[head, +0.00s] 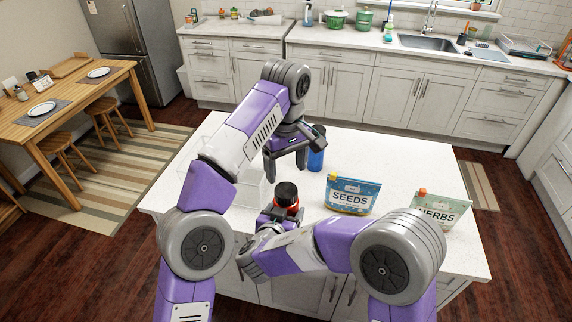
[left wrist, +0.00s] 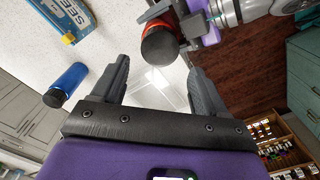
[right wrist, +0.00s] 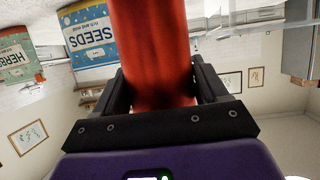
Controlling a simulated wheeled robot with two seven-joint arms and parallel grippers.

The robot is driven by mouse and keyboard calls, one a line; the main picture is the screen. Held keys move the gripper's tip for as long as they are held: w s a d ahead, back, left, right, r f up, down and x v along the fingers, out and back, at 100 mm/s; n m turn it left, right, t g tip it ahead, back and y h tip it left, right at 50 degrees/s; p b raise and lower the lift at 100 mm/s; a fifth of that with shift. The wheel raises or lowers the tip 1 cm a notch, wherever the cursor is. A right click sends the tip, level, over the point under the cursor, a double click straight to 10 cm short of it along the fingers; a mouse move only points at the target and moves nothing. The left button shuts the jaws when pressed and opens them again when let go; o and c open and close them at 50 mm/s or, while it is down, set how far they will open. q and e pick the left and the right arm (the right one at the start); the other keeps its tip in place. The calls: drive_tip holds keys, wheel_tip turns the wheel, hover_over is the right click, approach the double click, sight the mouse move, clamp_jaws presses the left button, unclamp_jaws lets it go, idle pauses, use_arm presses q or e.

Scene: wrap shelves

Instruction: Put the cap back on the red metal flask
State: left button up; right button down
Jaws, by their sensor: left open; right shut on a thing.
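The red metal flask (head: 291,208) is held upright over the counter's near edge by my right gripper (head: 277,215). Its red body fills the space between the fingers in the right wrist view (right wrist: 150,50). A black cap-like top (head: 287,192) sits on the flask; it shows as a dark round end in the left wrist view (left wrist: 159,47). I cannot tell how firmly it is seated. My left gripper (head: 285,170) is open and empty, pointing down just above and beyond the flask. Its fingers also show in the left wrist view (left wrist: 157,70).
A blue bottle (head: 316,158) stands just right of my left gripper. A SEEDS pouch (head: 350,193) and a HERBS pouch (head: 437,212) stand farther right on the white counter (head: 400,160). A clear box-like thing (head: 240,190) is left of the left gripper.

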sight(286, 189)
use_arm(q)
drive_tip(key=shift+f, duration=0.1)
drive_tip(key=shift+f, duration=3.9)
drive_tip(key=c, duration=0.9)
drive_tip(key=m, duration=1.7)
